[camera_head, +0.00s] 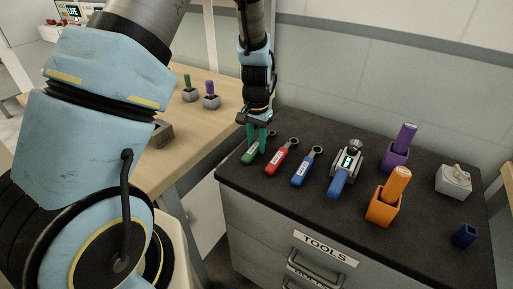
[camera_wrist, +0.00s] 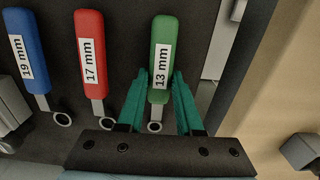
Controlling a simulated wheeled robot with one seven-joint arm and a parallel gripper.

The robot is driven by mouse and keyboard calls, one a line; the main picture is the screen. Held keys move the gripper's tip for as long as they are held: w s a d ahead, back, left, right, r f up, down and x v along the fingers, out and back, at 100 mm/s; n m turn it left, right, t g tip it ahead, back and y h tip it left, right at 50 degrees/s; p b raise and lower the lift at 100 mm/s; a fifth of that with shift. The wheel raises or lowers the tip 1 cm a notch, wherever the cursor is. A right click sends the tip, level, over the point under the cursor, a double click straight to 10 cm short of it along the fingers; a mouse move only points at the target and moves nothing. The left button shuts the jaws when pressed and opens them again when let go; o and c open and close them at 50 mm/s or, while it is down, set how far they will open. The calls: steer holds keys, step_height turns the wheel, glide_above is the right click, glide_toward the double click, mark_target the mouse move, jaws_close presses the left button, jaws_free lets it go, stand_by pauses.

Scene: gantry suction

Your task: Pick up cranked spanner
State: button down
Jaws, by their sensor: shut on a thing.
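Several ring spanners with coloured handles lie in a row on the dark cabinet top. The green-handled spanner (camera_wrist: 163,38), labelled 13 mm, is at the left end of the row in the head view (camera_head: 250,155). My gripper (camera_wrist: 158,82) is shut on its handle near the shank, one teal finger on each side. My gripper (camera_head: 258,142) partly hides this spanner in the head view. Its ring end shows between the fingers in the wrist view. The red-handled spanner (camera_head: 276,163), 17 mm, and the blue-handled spanner (camera_head: 301,173), 19 mm, lie beside it, apart from my fingers.
A blue-handled tool with a display (camera_head: 346,165) lies farther right on the cabinet top (camera_head: 420,240). Beyond it stand a purple holder (camera_head: 396,152), an orange holder (camera_head: 382,209) and a grey block (camera_head: 453,181). A wooden table (camera_head: 187,130) stands left across a gap.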

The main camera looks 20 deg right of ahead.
mark_target(257, 144)
steer(key=shift+r, duration=0.1)
stand_by(0.4)
step_height(257, 144, up, 10)
steer(key=b, duration=0.2)
